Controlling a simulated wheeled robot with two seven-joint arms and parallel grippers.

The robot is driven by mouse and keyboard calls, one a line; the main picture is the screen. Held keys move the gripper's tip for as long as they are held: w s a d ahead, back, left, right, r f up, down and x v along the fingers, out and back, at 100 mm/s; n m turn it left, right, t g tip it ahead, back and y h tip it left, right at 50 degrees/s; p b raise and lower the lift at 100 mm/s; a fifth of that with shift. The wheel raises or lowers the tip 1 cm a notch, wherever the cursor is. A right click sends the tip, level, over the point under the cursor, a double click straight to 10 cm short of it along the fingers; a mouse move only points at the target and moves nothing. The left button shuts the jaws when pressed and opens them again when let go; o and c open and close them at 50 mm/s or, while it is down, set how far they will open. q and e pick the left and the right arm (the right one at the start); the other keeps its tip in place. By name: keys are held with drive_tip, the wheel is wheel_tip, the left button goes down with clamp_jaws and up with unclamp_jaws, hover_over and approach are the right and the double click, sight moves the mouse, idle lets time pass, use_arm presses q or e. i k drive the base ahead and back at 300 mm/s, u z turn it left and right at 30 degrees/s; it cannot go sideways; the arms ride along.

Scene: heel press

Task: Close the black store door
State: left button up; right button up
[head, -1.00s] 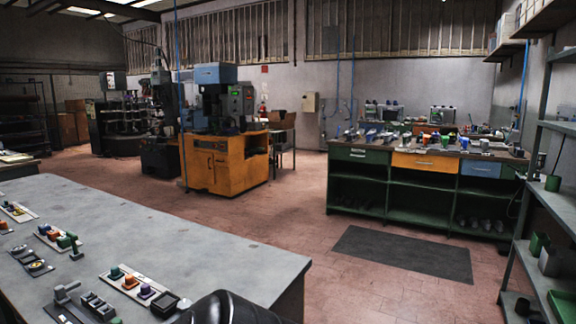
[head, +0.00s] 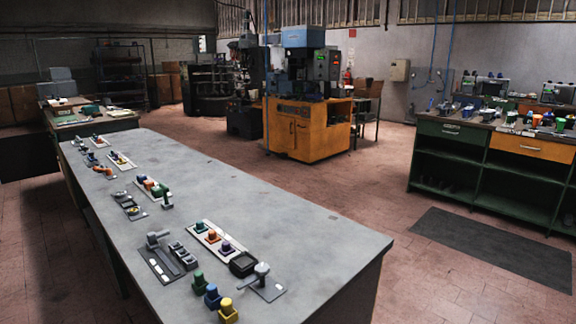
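I cannot pick out a black store door in the head view. A dark open rack (head: 121,75) stands at the back left against the wall, and no door shows on it. A yellow-orange cabinet (head: 307,132) carries a machine in the middle of the room, and its front doors look shut. Neither of my grippers is in view.
A long grey bench (head: 255,190) with small coloured blocks and fixtures runs across the left foreground. A green workbench (head: 437,160) stands at the right, with a dark mat (head: 492,245) before it. The reddish tiled floor (head: 385,190) between them is clear.

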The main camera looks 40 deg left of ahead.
sight(26, 156)
drive_tip(key=i, duration=4.6)
drive_tip(key=u, duration=2.75)
drive_tip(key=i, duration=11.7)
